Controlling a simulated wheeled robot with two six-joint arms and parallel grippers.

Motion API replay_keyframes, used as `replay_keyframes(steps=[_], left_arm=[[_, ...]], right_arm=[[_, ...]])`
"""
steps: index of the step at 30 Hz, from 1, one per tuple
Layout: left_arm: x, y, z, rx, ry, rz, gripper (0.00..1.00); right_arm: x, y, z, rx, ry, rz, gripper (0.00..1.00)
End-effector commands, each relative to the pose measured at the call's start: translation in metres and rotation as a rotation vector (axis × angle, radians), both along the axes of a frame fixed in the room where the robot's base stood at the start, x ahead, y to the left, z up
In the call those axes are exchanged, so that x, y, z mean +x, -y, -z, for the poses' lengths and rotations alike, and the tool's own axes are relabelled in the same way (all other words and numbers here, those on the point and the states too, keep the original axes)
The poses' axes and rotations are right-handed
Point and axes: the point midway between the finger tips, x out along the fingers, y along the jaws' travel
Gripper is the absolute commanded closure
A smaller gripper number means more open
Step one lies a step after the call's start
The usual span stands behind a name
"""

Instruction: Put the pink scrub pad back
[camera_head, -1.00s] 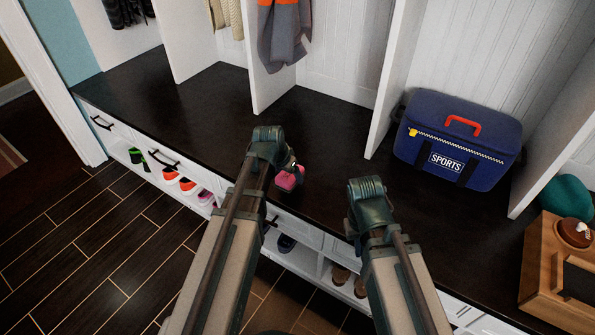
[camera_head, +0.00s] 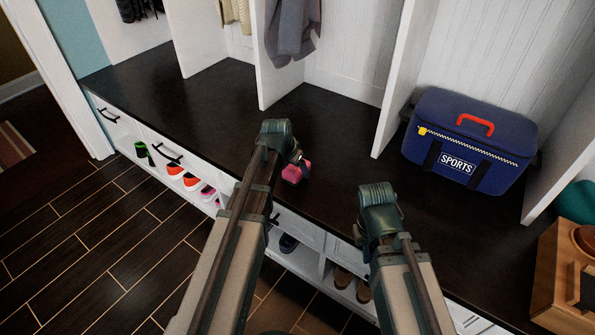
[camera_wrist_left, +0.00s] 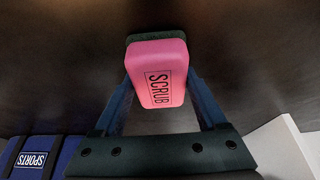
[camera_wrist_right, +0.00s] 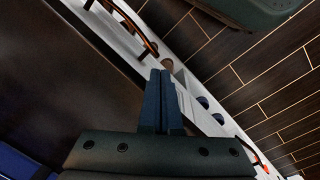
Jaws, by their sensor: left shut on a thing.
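The pink scrub pad (camera_head: 296,172) has a dark layer on one face and the word SCRUB on its side. It shows large in the left wrist view (camera_wrist_left: 158,75). My left gripper (camera_head: 299,163) is shut on it, one finger on each side, at the dark bench top (camera_head: 200,105). I cannot tell whether the pad touches the bench. My right gripper shows in the right wrist view (camera_wrist_right: 161,100) with its fingers together and nothing between them, near the bench's front edge. In the head view the right fingers are hidden behind the wrist.
A blue SPORTS cooler bag (camera_head: 470,140) stands on the bench at right. White dividers (camera_head: 405,75) split the bench into bays. A grey garment (camera_head: 290,30) hangs above the middle bay. A wooden box (camera_head: 560,270) stands at lower right. The bench left of the pad is clear.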

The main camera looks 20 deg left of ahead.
Motion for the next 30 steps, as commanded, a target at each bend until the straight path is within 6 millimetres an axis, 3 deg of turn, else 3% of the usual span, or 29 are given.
replay_keyframes(steps=[6,7,11,23,30], left_arm=[[0.0,0.0,0.004,0.0,0.0,0.0,0.7],[0.0,0.0,0.003,0.0,0.0,0.0,0.22],[0.0,0.001,0.003,-0.001,-0.001,0.0,0.0],[-0.001,0.002,0.001,-0.002,-0.003,0.002,0.0],[-0.005,-0.001,-0.016,-0.001,-0.001,0.0,0.0]], right_arm=[[0.0,0.0,0.005,0.0,0.0,-0.001,1.0],[0.0,0.0,0.003,0.0,0.0,-0.001,1.0],[0.0,0.0,0.003,0.0,0.0,-0.001,1.0],[0.0,0.0,0.001,0.0,0.0,0.0,1.0],[0.0,0.0,-0.016,-0.001,0.0,0.002,1.0]])
